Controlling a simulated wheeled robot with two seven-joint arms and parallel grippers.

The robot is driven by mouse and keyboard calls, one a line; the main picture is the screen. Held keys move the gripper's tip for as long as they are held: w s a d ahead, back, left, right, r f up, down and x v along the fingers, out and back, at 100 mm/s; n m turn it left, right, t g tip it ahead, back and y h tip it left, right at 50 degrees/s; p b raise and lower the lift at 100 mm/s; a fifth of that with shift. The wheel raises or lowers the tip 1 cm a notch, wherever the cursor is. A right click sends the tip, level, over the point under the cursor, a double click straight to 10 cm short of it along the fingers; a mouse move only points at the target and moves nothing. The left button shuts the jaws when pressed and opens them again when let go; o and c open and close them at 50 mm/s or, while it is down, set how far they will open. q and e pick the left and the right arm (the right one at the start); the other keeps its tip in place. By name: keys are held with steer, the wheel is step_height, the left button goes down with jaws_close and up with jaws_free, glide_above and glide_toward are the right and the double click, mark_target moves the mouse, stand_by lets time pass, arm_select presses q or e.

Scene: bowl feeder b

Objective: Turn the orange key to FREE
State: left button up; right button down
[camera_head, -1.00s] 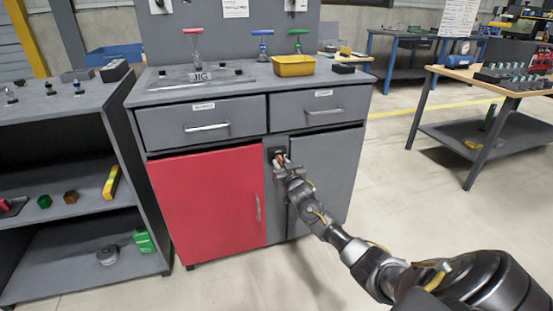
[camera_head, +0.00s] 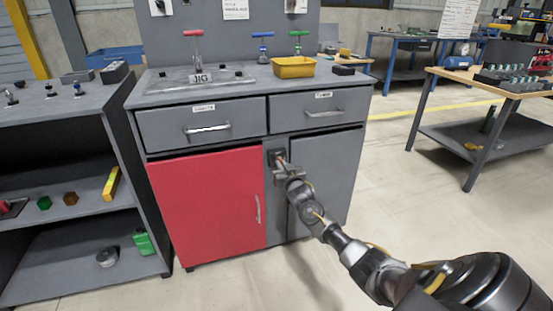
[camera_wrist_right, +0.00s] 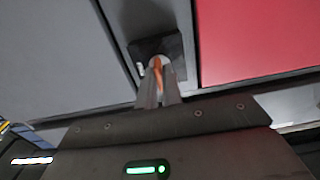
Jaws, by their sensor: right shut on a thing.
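The orange key (camera_wrist_right: 158,70) sits in a round lock on a dark square plate (camera_wrist_right: 172,44) in the right wrist view. In the head view the dark plate (camera_head: 276,155) is on the grey strip between the red door and the grey door. My right gripper (camera_wrist_right: 159,90) is shut on the orange key, with a finger on each side of it. In the head view the right gripper (camera_head: 283,168) is at the plate and hides most of the key. Any FREE marking is not readable. My left gripper is not in view.
The red door (camera_head: 205,200) is left of the lock, and the grey door (camera_head: 328,175) is right of it. Two drawers (camera_head: 200,124) are above. A shelf unit (camera_head: 60,215) stands at the left.

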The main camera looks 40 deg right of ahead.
steer(key=shift+m+p, duration=0.75)
steer(key=shift+m, duration=1.65)
steer(key=m+p, duration=0.1)
steer(key=m, duration=0.4)
steer(key=shift+p, duration=0.35)
